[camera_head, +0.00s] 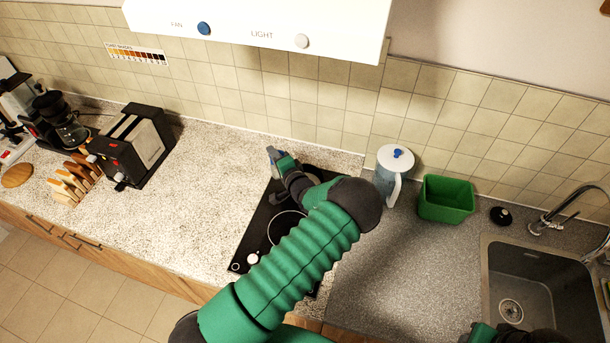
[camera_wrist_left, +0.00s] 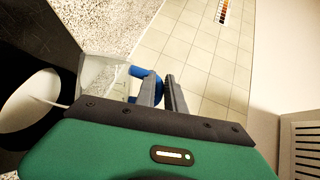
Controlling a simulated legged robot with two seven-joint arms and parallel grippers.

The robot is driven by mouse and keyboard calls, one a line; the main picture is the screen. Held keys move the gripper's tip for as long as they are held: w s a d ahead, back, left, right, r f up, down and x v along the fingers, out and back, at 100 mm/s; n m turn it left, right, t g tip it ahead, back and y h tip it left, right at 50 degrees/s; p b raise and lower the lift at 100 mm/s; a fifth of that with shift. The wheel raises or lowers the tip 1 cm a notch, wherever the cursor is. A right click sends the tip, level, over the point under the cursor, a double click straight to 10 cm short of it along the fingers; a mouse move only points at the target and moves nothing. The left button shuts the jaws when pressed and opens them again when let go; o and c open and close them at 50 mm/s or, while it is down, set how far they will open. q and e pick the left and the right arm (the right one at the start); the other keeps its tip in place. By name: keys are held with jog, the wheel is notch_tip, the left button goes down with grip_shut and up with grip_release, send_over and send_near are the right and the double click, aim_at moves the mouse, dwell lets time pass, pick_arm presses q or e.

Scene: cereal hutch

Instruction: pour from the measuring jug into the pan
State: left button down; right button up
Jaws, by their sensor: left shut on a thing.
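My left gripper (camera_head: 279,160) is over the black hob (camera_head: 262,222), at the end of the green arm that crosses the head view. It is shut on the measuring jug (camera_head: 273,155), which is mostly hidden there. In the left wrist view the jug (camera_wrist_left: 102,72) is clear-walled with a blue handle (camera_wrist_left: 143,72), and the fingers (camera_wrist_left: 162,92) are at this handle. A pale round shape (camera_wrist_left: 30,103) lies beside the jug over the dark hob; I cannot tell if it is the pan. The pan is not clearly seen in the head view, where my arm covers much of the hob.
A white lidded pitcher (camera_head: 391,170) and a green bin (camera_head: 445,198) stand right of the hob, before the sink (camera_head: 540,280). A black toaster (camera_head: 131,146) and a toast rack (camera_head: 70,183) stand at left. The white hood (camera_head: 260,25) hangs above. The speckled counter between is clear.

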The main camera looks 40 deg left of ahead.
pick_arm(q)
jog(key=shift+w+d+r+m+b, duration=0.3)
jog(key=shift+w+d+m+b, duration=0.15)
jog(key=shift+w+d, duration=0.3)
jog(key=shift+r, duration=0.1)
jog(key=shift+s+a+n+p, duration=0.45)
jog(key=shift+s+a+p, duration=0.4)
jog(key=shift+s, duration=0.1)
jog(key=s+a+f+n+t+h+b, duration=0.1)
jog(key=s+a+f+n+h+b, duration=0.1)
jog(key=f, duration=0.3)
jog(key=s+a+f+n+t+h+b, duration=0.1)
jog(key=s+a+f+n+h+b, duration=0.1)
jog(key=s+a+f+n+b, duration=0.1)
jog(key=s+a+f+n+t+h+b, duration=0.1)
jog(key=s+a+f+n+h+b, duration=0.1)
jog(key=f+b, duration=0.4)
jog(key=shift+s+a+f+n+t, duration=0.15)
jog(key=shift+a+f+n, duration=0.25)
jog(key=shift+n, duration=0.2)
jog(key=shift+s+a+f+n+t, duration=0.15)
jog(key=shift+a+f+n, duration=0.25)
jog(key=shift+n, duration=0.2)
jog(key=shift+s+a+f+n+b, duration=0.15)
jog(key=shift+f+n+b, duration=0.25)
jog(key=shift+b, duration=0.25)
